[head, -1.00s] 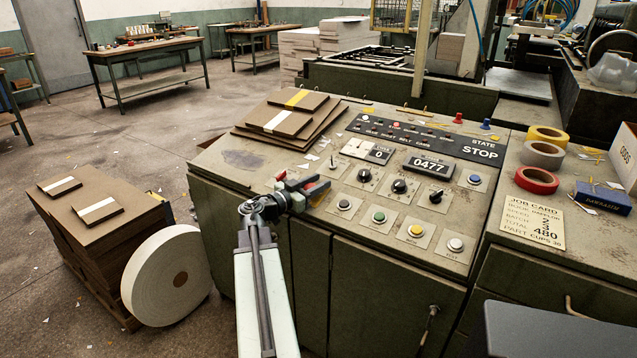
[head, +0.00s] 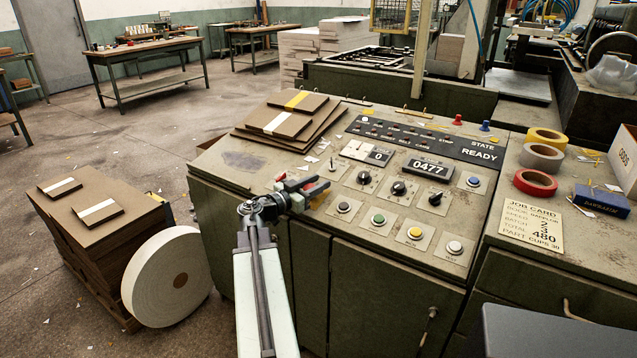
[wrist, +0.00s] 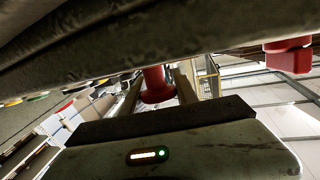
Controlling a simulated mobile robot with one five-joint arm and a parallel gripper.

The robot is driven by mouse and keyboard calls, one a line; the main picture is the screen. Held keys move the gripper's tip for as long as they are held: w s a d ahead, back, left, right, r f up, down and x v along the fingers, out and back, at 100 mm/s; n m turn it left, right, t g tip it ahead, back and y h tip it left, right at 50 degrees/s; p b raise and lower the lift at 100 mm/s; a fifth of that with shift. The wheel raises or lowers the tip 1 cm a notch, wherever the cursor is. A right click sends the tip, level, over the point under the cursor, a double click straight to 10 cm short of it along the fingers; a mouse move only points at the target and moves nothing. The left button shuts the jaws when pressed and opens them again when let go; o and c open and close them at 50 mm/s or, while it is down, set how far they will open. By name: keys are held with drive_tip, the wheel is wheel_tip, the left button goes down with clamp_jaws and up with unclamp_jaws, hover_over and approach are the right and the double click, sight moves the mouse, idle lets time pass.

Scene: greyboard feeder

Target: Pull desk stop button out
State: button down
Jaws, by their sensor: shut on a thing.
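The red desk stop button (head: 318,189) is at the left front of the sloping control desk (head: 300,228), largely hidden by my gripper (head: 306,187) in the head view. In the wrist view the red button (wrist: 157,86) shows between my two fingers (wrist: 160,92). My gripper is shut on it. The state panel (head: 425,139) on the desk reads READY.
Several knobs and coloured push buttons, including a green one (head: 379,220), lie to the right of my gripper. Brown boards (head: 285,122) lie on the desk behind it. A white roll (head: 165,277) and a board stack stand at left on the floor.

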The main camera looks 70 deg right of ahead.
drive_tip(key=shift+s+a+r, duration=0.1)
drive_tip(key=shift+s, duration=0.05)
drive_tip(key=c, duration=1.3)
unclamp_jaws()
drive_tip(key=o, duration=0.4)
drive_tip(key=shift+a+r, duration=0.1)
drive_tip(key=shift+r, duration=0.1)
drive_tip(key=shift+c, duration=0.2)
drive_tip(key=v, duration=0.7)
drive_tip(key=shift+w+a, duration=0.2)
drive_tip(key=shift+a, duration=0.1)
drive_tip(key=shift+w, duration=0.15)
